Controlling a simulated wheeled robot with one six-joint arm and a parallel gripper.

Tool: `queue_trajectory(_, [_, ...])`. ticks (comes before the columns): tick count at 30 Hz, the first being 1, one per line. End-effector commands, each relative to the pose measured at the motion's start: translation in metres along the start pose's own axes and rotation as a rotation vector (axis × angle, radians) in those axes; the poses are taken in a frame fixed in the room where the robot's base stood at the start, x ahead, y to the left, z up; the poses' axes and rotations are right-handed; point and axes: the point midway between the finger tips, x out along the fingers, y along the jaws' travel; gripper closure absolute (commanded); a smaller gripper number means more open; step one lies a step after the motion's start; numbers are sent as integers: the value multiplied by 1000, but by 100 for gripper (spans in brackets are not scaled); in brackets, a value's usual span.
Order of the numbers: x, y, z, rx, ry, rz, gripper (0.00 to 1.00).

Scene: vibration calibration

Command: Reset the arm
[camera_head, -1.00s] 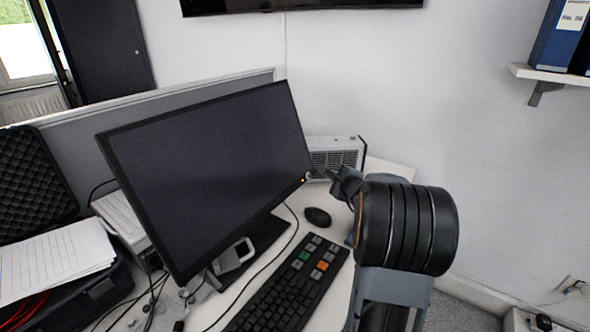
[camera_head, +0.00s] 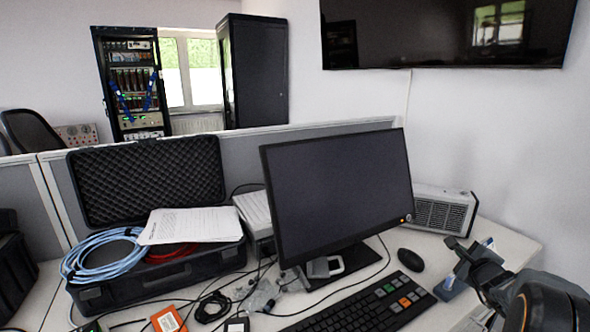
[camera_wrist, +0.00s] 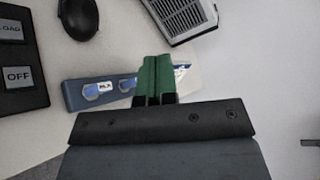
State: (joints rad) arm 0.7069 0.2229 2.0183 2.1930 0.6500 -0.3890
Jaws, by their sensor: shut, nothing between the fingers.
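My gripper (camera_wrist: 156,78) shows in the wrist view with its two green fingers pressed together and nothing between them. It is over a blue-grey holder (camera_wrist: 75,95) with small labelled round items on it, lying on the white desk; part of the holder is hidden behind the fingers. In the head view my arm is at the lower right, with the gripper (camera_head: 453,243) above the desk's right part, near the grey vented box. I cannot tell its exact height above the holder.
A monitor (camera_head: 340,190), a black keyboard (camera_head: 365,308) with coloured keys, a mouse (camera_head: 411,260) and a vented box (camera_head: 444,214) stand near my arm. An open black case (camera_head: 150,280) with a blue cable (camera_head: 100,258) and papers (camera_head: 190,226) is at left. Loose cables lie between.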

Motion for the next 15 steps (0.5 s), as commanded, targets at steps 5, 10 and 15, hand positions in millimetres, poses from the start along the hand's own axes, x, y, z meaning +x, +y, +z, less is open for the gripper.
queue_trajectory(5, [-1, 6, 4, 1, -27, 30, 100])
queue_trajectory(10, [-4, 24, 8, -46, -60, 103, 100])
queue_trajectory(15, [-12, 48, 17, -127, -114, 209, 100])
